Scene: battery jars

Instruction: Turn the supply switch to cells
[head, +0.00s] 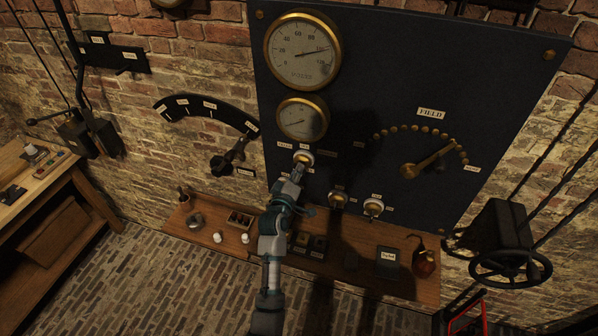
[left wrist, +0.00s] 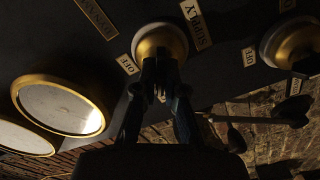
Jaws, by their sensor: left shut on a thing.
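I see no readable cells plate. My right gripper is not in view.
Two similar knobs (head: 338,199) (head: 374,207) sit lower right on the panel. A FIELD dial with a brass lever (head: 430,160) is further right. A wooden shelf (head: 210,233) below holds jars and small boxes. A black handwheel (head: 510,268) stands at the right.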

